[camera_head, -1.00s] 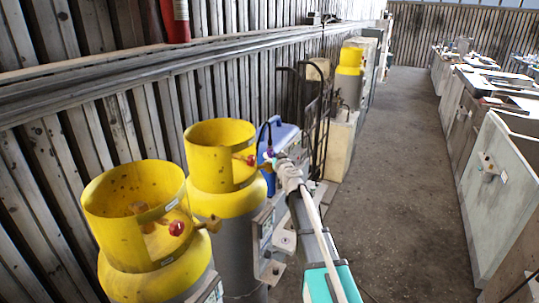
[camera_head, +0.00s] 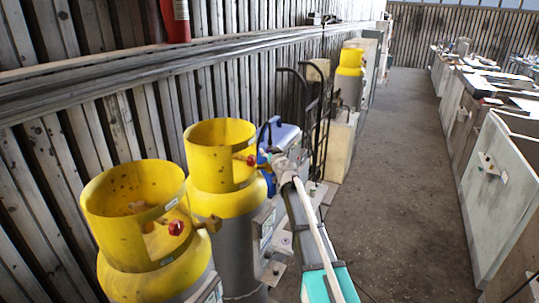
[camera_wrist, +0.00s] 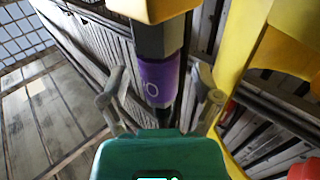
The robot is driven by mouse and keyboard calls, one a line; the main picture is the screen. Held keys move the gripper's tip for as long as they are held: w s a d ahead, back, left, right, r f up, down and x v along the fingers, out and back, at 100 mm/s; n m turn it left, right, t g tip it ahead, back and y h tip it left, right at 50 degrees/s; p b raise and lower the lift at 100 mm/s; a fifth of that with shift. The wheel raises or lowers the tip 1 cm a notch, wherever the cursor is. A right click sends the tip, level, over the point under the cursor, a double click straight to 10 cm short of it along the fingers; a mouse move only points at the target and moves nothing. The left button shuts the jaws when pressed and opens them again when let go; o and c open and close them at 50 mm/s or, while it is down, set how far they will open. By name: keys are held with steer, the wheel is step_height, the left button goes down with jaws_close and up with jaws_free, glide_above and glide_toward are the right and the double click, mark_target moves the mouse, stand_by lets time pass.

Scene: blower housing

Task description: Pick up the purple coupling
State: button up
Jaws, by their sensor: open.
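The purple coupling (camera_wrist: 160,80) is in the wrist view, below a dark block and a yellow part at the top. A pale ring mark shows on its side. My gripper (camera_wrist: 158,88) is open, with one finger to the left of the coupling and one to the right. Gaps show between the fingers and the coupling, and I see no contact. In the head view my gripper (camera_head: 268,160) is beside the valve of the second yellow-topped cylinder (camera_head: 222,172). The coupling is too small there to make out clearly.
Another yellow-topped cylinder (camera_head: 135,215) stands nearer, at left. A blue case (camera_head: 284,137) and a black hand truck (camera_head: 312,120) stand behind my gripper. A slatted wall runs along the left. The floor aisle (camera_head: 400,180) at right is clear.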

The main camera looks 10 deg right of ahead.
steer(key=shift+c, duration=0.2)
jaws_close()
steer(key=shift+r, duration=0.1)
stand_by(0.5)
step_height(320, 180, up, 3)
steer(key=p, duration=0.2)
steer(key=shift+f+p, duration=0.2)
steer(key=shift+p, duration=0.2)
steer(key=s+r+p, duration=1)
steer(key=s, duration=0.4)
steer(key=shift+d, duration=0.2)
